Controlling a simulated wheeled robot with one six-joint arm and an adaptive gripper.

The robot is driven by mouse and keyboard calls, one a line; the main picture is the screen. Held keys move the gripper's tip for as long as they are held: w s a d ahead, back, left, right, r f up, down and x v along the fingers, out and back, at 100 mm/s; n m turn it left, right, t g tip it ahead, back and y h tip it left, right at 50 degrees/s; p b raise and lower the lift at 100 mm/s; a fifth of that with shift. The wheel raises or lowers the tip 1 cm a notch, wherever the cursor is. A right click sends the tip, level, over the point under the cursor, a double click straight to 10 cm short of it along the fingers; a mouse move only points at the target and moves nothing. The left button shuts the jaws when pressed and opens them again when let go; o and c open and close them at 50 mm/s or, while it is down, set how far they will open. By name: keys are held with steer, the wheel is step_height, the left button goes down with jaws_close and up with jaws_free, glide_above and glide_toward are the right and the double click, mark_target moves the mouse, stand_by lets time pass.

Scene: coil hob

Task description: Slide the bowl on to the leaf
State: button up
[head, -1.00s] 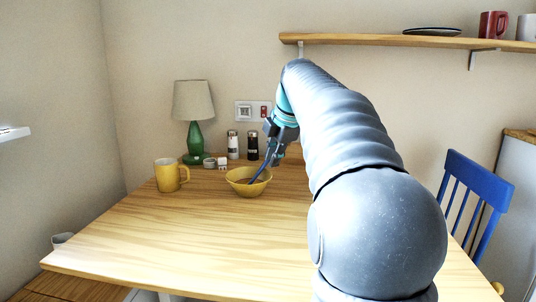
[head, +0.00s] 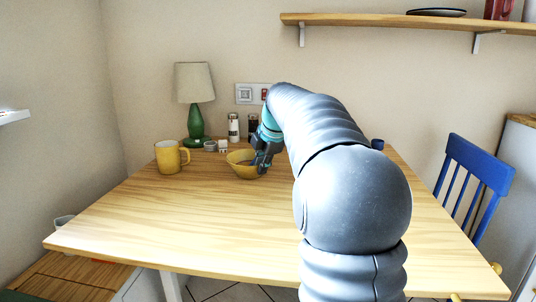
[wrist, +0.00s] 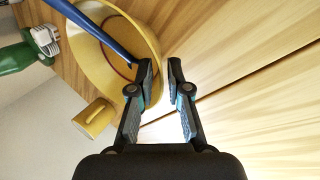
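The yellow bowl (head: 238,158) stands towards the back of the wooden table, partly hidden by my gripper (head: 262,168). The wrist view shows the bowl (wrist: 95,62) at upper left, with a blue utensil (wrist: 95,28) resting in it. My gripper (wrist: 160,72) is open with a small gap. Its left finger overlaps the bowl's near wall and its right finger is just outside the rim; I cannot tell whether they touch. A dark seam crosses the tabletop beside the bowl in the wrist view. I cannot tell which side is the leaf.
A yellow mug (head: 170,158) stands left of the bowl. A green lamp (head: 195,122), shakers (head: 233,127) and small white items stand behind. A dark blue object (head: 377,144) stands right of my arm. The table's front (head: 210,225) is clear. A blue chair (head: 475,180) is at right.

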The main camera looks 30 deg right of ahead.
steer(key=shift+x, duration=1.55)
jaws_close()
